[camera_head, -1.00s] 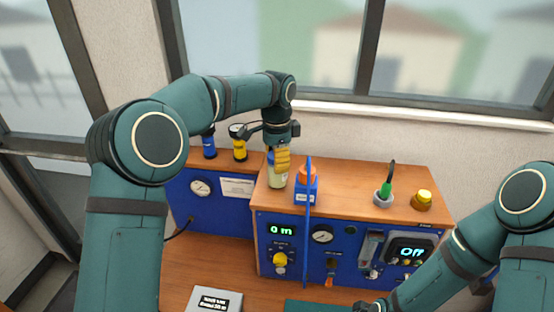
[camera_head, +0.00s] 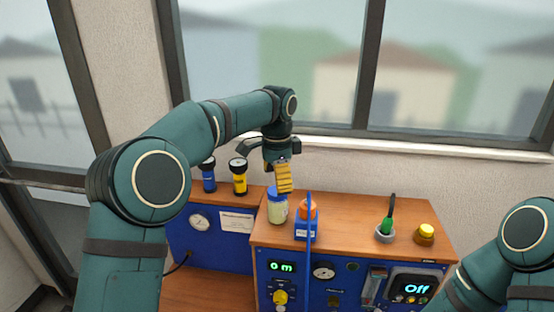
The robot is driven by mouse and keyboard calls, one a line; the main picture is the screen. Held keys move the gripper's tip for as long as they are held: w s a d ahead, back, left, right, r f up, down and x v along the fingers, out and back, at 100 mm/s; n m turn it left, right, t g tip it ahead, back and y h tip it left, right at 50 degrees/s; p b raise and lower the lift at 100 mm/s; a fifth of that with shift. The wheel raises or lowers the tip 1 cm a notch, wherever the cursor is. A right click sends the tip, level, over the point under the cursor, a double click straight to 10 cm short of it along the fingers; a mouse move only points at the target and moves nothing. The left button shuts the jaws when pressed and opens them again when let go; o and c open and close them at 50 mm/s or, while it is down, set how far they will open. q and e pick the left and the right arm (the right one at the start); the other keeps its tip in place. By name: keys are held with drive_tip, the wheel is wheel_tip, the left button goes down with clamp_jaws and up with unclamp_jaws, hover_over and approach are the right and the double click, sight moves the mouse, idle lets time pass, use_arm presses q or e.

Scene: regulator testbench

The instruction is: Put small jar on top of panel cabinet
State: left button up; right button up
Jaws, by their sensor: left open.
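The small jar (camera_head: 277,210), pale with a blue lid, stands upright on the wooden top of the panel cabinet (camera_head: 347,228), near its left edge. My left gripper (camera_head: 272,166) is open just above and behind the jar. Its yellow-padded finger hangs near the lid, and I cannot tell whether it touches. The right arm shows at the lower right, but its gripper is out of frame.
A blue holder with an orange top (camera_head: 307,222) and a thin blue upright panel (camera_head: 309,215) stand close right of the jar. Blue (camera_head: 208,176) and yellow (camera_head: 239,178) gauge-topped items stand left.

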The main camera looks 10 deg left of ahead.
use_arm(q)
wheel_tip(320, 180, up, 7)
idle(0.3)
